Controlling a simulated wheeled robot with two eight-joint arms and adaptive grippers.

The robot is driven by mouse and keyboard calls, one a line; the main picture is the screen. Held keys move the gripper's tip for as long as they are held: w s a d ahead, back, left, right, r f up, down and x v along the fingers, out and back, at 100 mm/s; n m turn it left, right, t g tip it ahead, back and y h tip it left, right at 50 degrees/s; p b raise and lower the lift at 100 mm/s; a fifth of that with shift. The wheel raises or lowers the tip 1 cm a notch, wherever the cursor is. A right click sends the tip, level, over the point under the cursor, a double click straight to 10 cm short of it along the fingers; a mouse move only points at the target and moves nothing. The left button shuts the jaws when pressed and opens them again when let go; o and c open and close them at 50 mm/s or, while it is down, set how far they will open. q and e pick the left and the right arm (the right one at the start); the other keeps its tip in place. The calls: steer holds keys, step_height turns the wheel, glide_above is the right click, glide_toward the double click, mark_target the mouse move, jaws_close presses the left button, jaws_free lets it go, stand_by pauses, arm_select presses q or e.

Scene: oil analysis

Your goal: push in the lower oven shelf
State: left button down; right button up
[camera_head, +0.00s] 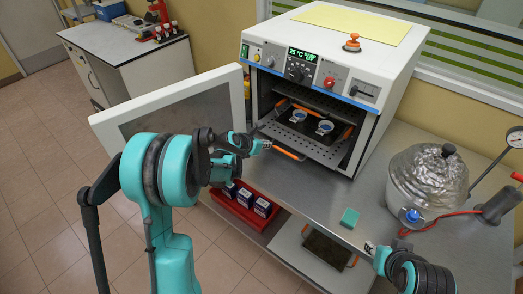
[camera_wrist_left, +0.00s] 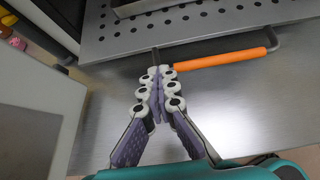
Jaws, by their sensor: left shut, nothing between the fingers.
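The oven (camera_head: 370,40) stands on the bench with its door (camera_head: 175,105) swung open to the left. The perforated lower shelf (camera_head: 325,154) sticks out of the chamber and carries a tray with two small dishes (camera_head: 312,121). Its orange front handle (camera_head: 289,153) also shows in the wrist view (camera_wrist_left: 220,60). My left gripper (camera_head: 266,145) is shut and empty, with its fingertips (camera_wrist_left: 157,72) at the left end of the handle. I cannot tell whether they touch it. Part of my right arm shows at bottom right; its fingers do not show.
A silver pressure pot (camera_head: 428,180) with a red hose and gauge stands right of the oven. A red bin with boxes (camera_head: 233,209) sits below the bench edge. The bench before the oven is clear.

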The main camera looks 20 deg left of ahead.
mark_target(283, 127)
arm_select(q)
steer(key=w+d, duration=0.1)
steer(key=w, duration=0.3)
steer(key=w+d, duration=0.2)
steer(key=w, duration=0.2)
steer(key=w+d, duration=0.1)
steer(key=w, duration=0.3)
steer(key=shift+w+d, duration=0.1)
steer(key=shift+d, duration=0.1)
arm_select(e)
steer(key=shift+w, duration=0.3)
